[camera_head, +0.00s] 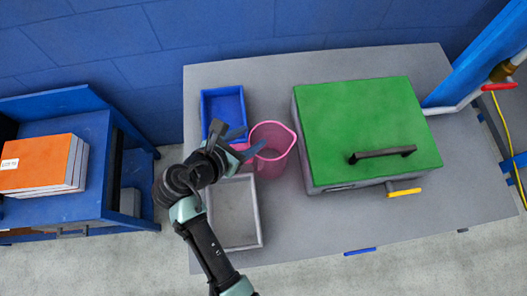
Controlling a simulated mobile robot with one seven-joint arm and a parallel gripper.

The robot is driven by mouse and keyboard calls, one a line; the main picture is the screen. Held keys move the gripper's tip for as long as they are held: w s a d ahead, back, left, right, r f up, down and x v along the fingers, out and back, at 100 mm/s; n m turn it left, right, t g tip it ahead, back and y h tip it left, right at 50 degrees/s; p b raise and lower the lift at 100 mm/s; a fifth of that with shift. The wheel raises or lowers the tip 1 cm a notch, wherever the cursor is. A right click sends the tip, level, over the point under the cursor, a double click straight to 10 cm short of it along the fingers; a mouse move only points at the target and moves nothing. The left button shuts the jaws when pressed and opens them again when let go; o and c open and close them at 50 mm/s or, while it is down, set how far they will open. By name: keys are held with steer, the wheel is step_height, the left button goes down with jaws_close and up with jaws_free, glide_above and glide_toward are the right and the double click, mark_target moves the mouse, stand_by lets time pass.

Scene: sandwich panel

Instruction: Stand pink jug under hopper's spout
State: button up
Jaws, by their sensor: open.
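The pink jug (274,163) stands upright on the grey table, left of a large green-topped box. My gripper (252,141) is open at the jug's left side, with its fingers at the handle, which they partly hide. I cannot tell whether the fingers touch the jug. The green-topped box (365,125) may be the hopper; it has a dark bar handle on top and a yellow part (404,192) at its front right. No spout can be clearly made out from above.
A blue tray (207,108) lies behind my gripper and a grey tray (259,217) in front of it. The grey table (350,225) is clear in front of the box. A blue shelf with orange-topped boxes (38,162) is at left.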

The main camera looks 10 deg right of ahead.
jaws_close()
stand_by(1.3)
